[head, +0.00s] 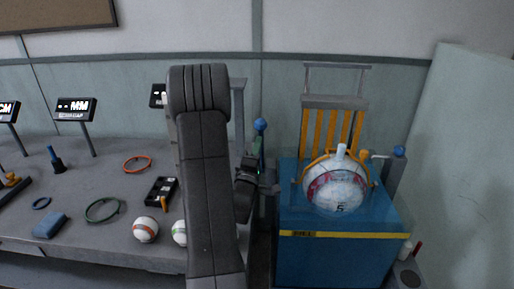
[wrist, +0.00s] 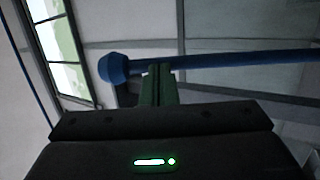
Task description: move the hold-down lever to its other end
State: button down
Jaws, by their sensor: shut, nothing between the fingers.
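The press is a blue box (head: 335,262) with a large white and red ball (head: 335,190) on top, inside an orange ring. A blue knob (head: 260,125) stands upright at the press's left side; another blue knob (head: 399,151) tops a grey post at the right. I cannot tell for certain which belongs to the hold-down lever. My gripper (head: 262,160) is just below the left knob, partly hidden by my arm. In the wrist view, my gripper's shut, empty fingertips (wrist: 160,68) overlap a blue rod (wrist: 240,60) beside its blue knob (wrist: 113,68); contact is unclear.
A grey table (head: 100,215) at left holds two small balls, rings, a black tray (head: 161,192) and small displays. Yellow bars (head: 330,130) and a grey frame rise behind the ball. A pale panel (head: 465,170) stands at the right.

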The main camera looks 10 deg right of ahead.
aim_at(259, 126)
jog(key=w+r+p, duration=0.1)
jog(key=w+d+r+g+y+p, duration=0.1)
jog(key=w+p, duration=0.1)
jog(key=w+r+g+p, duration=0.1)
jog(key=w+r+p, duration=0.1)
jog(key=shift+w+d+n+y, duration=0.25)
jog(key=shift+d+n+y, duration=0.05)
jog(key=shift+n+y, duration=0.1)
jog(key=w, duration=0.2)
jog(key=w+d, duration=0.1)
jog(key=shift+w+r+g+y, duration=0.2)
jog(key=shift+r+g+y, duration=0.1)
jog(key=shift+r, duration=0.1)
